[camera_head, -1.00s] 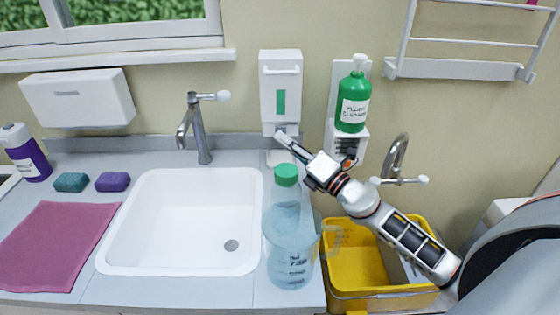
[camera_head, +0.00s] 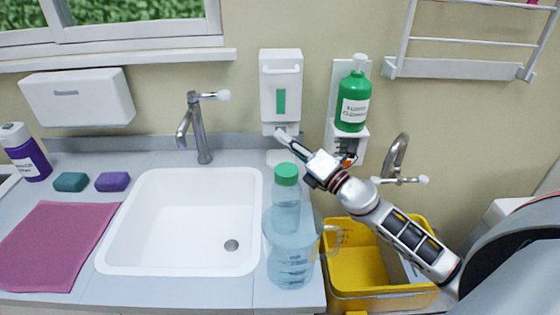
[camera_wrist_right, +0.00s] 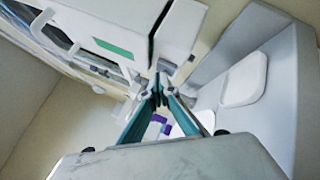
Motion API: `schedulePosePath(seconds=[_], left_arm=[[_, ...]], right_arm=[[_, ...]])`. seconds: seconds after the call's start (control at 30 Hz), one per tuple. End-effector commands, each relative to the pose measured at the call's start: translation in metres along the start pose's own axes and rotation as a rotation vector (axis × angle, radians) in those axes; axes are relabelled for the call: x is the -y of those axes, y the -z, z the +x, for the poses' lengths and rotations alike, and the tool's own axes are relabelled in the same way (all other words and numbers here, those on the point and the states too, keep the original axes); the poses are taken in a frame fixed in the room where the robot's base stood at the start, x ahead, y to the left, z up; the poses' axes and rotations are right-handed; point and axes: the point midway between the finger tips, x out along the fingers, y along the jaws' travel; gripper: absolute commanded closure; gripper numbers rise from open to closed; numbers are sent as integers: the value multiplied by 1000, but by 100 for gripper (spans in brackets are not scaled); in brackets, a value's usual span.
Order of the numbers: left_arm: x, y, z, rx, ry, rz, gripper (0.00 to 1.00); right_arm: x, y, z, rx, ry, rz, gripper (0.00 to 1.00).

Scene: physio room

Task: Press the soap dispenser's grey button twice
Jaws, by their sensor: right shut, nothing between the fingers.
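The soap dispenser (camera_head: 281,98) is a white wall-mounted box with a bar across its upper front and a green window. It also shows in the right wrist view (camera_wrist_right: 130,22), close to the fingers. My right gripper (camera_head: 281,134) is shut and empty, its fingertips right at the dispenser's underside. In the right wrist view the teal-padded fingers (camera_wrist_right: 158,82) meet at the dispenser's lower end. I cannot make out the grey button clearly, nor tell whether the fingertips touch it. My left gripper is not in view.
A clear jug (camera_head: 291,262) and a green-capped bottle (camera_head: 286,208) stand below my right gripper. A green pump bottle (camera_head: 352,105) hangs right of the dispenser. A tap (camera_head: 199,130) and white sink (camera_head: 175,235) lie left. A yellow bucket (camera_head: 355,265) is below my arm.

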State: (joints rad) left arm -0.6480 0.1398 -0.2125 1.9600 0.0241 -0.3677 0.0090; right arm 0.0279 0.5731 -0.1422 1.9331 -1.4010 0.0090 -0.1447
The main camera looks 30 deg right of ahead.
Motion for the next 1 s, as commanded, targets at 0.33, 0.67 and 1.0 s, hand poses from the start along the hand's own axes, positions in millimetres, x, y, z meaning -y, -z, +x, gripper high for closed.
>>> schedulePosePath(seconds=[0.33, 0.67, 1.0], left_arm=[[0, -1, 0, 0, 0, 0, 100], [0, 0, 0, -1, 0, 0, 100], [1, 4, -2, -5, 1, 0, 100]], right_arm=[[1, -2, 2, 1, 0, -1, 100], [2, -3, 3, 2, 0, -1, 100], [-3, 2, -4, 2, 0, -1, 100]])
